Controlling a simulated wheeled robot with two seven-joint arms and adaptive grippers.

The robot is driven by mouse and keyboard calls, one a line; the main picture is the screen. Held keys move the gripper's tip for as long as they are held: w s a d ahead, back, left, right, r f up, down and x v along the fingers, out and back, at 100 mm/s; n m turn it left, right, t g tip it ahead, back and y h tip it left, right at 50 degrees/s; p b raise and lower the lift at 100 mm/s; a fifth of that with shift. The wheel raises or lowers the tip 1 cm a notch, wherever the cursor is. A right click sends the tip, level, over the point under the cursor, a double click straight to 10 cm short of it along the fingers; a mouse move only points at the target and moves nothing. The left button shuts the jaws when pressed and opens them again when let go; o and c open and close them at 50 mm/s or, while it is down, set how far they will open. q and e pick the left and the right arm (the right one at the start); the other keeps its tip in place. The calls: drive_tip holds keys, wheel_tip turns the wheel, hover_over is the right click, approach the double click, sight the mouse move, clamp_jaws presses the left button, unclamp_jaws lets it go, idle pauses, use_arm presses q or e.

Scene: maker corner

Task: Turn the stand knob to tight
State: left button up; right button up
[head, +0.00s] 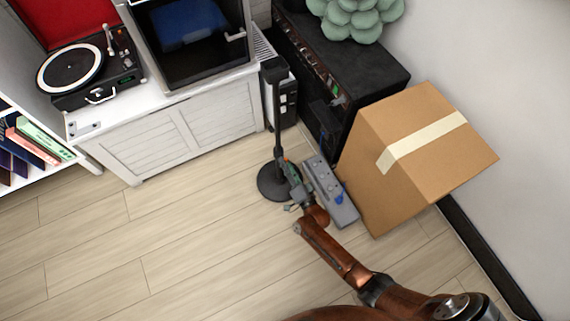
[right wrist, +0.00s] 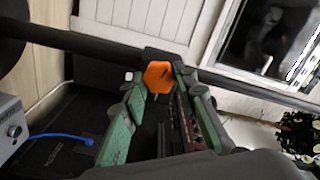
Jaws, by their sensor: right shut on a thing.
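A black stand has a thin upright pole (head: 276,115) and a round base (head: 270,186) on the floor. In the right wrist view the dark pole (right wrist: 90,45) crosses the upper part of the picture. An orange knob (right wrist: 158,75) sits on the pole. My right gripper (right wrist: 163,82) has its green fingers on either side of the knob and is shut on it. In the head view my right gripper (head: 285,165) is low at the pole, above the base; the knob is hard to make out there. My left gripper is not in view.
A grey device (head: 331,192) with a blue part lies right of the stand, beside a cardboard box (head: 415,150). A black amplifier (head: 365,65) stands behind. A white cabinet (head: 175,135) carries a turntable (head: 75,68). The wooden floor (head: 150,235) at left is clear.

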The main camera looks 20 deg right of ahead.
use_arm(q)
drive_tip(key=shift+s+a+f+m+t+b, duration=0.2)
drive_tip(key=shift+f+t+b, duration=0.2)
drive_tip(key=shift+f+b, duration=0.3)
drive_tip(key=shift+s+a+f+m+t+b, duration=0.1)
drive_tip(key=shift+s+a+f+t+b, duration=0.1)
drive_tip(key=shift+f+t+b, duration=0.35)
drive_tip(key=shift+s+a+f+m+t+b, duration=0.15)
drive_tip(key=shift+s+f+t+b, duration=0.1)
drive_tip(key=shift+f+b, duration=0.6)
use_arm(e)
drive_tip(key=shift+f+m, duration=0.15)
drive_tip(key=shift+m, duration=3.65)
drive_tip(key=shift+f+m, duration=0.15)
drive_tip(key=shift+m, duration=3.65)
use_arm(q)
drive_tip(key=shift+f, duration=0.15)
use_arm(e)
drive_tip(key=o, duration=1.2)
drive_tip(key=shift+r, duration=0.15)
drive_tip(key=shift+c, duration=0.2)
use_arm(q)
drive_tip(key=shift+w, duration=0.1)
use_arm(e)
drive_tip(key=shift+s, duration=0.15)
drive_tip(key=s, duration=1.1)
drive_tip(key=shift+s+d, duration=0.2)
drive_tip(key=shift+s, duration=0.2)
